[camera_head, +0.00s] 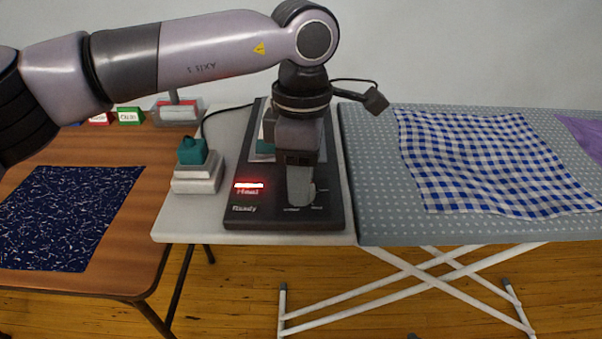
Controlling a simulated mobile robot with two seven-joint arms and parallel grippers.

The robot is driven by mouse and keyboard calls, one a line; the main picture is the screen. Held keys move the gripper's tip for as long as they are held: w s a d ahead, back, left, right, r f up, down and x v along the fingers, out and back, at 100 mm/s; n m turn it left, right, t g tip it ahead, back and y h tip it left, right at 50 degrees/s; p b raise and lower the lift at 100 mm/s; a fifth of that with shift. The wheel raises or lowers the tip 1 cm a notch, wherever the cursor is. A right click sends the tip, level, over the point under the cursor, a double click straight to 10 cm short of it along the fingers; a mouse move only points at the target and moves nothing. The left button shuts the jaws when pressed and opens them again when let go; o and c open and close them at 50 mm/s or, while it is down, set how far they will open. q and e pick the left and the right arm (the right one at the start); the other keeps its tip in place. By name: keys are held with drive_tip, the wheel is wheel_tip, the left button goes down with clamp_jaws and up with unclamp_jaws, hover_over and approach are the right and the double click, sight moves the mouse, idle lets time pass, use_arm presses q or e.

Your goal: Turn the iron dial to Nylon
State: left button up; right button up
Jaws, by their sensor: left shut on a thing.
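A dark iron station panel (240,213) stands on the pale end of the ironing board. Its "Heat" light (248,186) glows red, and the "Ready" label (244,209) below it is unlit. My left gripper (300,193) reaches straight down onto the right part of the panel, shut on the iron dial. The gripper covers nearly all of the dial, so its pointer and setting cannot be read; only scraps of small labels show around it. A teal and white iron (264,145) rests on the station behind the gripper, partly hidden. My right gripper is not in view.
A white block with a teal top (195,172) stands just left of the panel. A blue checked cloth (490,160) lies on the grey dotted board (375,215). A brown table (150,210) at left holds a dark patterned cloth (65,215).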

use_arm(q)
drive_tip(key=shift+m, duration=0.7)
drive_tip(key=o, duration=1)
drive_tip(key=shift+o, duration=0.2)
drive_tip(key=r, duration=0.7)
drive_tip(key=shift+w+d+r, duration=0.1)
drive_tip(key=shift+w+r, duration=0.05)
drive_tip(key=shift+w, duration=0.1)
